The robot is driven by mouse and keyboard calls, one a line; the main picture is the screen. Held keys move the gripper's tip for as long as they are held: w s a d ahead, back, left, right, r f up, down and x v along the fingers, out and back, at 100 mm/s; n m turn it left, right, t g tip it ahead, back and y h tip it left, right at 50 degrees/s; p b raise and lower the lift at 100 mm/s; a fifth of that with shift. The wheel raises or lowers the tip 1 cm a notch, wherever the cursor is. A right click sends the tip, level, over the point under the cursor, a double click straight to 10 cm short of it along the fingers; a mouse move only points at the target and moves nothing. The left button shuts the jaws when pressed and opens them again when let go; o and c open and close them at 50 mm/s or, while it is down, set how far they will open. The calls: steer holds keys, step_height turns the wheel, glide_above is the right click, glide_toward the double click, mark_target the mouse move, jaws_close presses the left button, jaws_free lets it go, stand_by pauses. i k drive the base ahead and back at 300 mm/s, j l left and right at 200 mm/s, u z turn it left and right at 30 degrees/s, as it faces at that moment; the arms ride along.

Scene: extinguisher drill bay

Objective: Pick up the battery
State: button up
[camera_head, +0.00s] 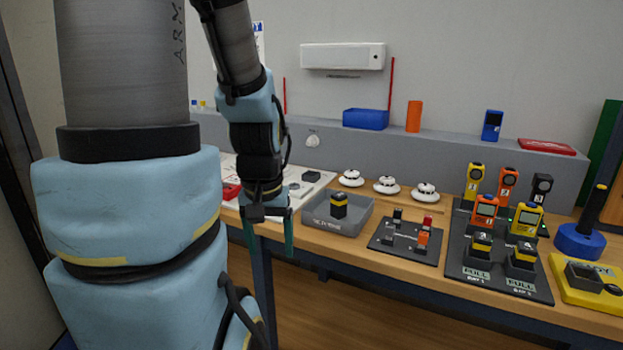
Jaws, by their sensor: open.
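A black battery with a yellow band (338,205) stands in a shallow grey tray (317,222) near the front edge of the wooden bench. White lettering on the tray is too small to read. Two similar black and yellow blocks, a left one (481,247) and a right one (523,257), sit on a dark board behind labels reading FULL. My gripper (269,238) points down with its two teal fingers apart and nothing between them. It is left of the tray, by the bench's front edge, and apart from the battery.
A dark board (405,250) with small blocks lies right of the tray. White round detectors (386,186) stand behind it. Handheld meters (485,211) crowd the right-hand board (492,284). A blue-based post (577,243) and a yellow box (590,285) are farther right.

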mark_target(524, 255)
steer(key=i+z, duration=0.35)
steer(key=i+j+z, duration=0.1)
steer(key=z, duration=0.3)
